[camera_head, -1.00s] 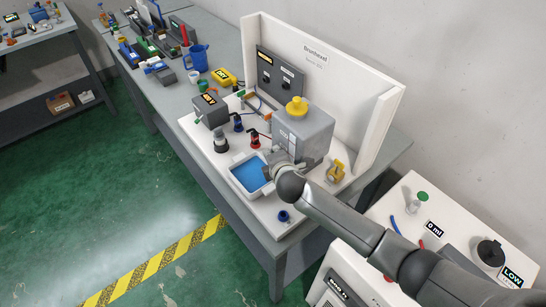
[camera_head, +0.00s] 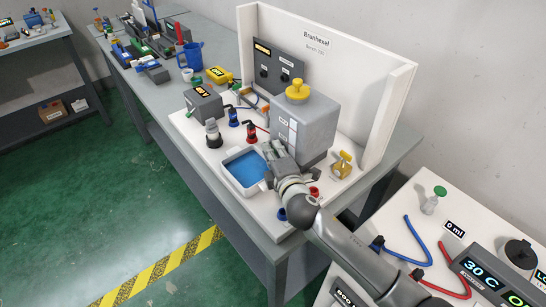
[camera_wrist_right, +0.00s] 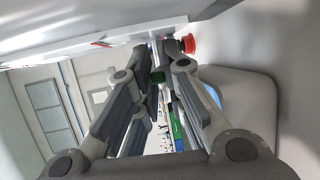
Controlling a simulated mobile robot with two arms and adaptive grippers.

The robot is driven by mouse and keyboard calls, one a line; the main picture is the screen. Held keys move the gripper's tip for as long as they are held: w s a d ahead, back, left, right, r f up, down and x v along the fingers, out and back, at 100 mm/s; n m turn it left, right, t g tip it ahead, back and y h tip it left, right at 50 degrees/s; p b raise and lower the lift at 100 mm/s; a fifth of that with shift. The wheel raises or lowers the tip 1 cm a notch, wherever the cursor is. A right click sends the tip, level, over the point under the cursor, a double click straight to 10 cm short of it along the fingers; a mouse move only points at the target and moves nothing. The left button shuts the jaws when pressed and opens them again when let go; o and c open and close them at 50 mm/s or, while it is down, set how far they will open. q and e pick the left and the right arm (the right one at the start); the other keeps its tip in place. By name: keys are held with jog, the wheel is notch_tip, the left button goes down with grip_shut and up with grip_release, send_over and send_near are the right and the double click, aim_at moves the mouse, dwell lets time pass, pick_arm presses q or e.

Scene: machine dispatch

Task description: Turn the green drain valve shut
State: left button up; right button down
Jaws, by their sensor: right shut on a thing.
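A grey tank (camera_head: 318,125) with a yellow knob (camera_head: 297,90) on top stands on the white bench unit. A white-rimmed tray of blue liquid (camera_head: 244,170) sits in front of it. My right gripper (camera_head: 274,152) is at the tank's lower front, over the tray's right side. In the right wrist view my right gripper (camera_wrist_right: 152,74) is shut on a small green part, the drain valve handle (camera_wrist_right: 157,77). The fingers hide most of the valve, and its angle cannot be told. My left gripper is out of view.
A red fitting (camera_head: 314,192) and a blue fitting (camera_head: 282,214) flank my right wrist. A brass valve with a yellow handle (camera_head: 342,164) is right of the tank. Red and blue plugs stand behind the tray. A white back panel (camera_head: 380,110) closes the rear.

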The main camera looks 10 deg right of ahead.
jog(key=c, duration=1.5)
grip_release()
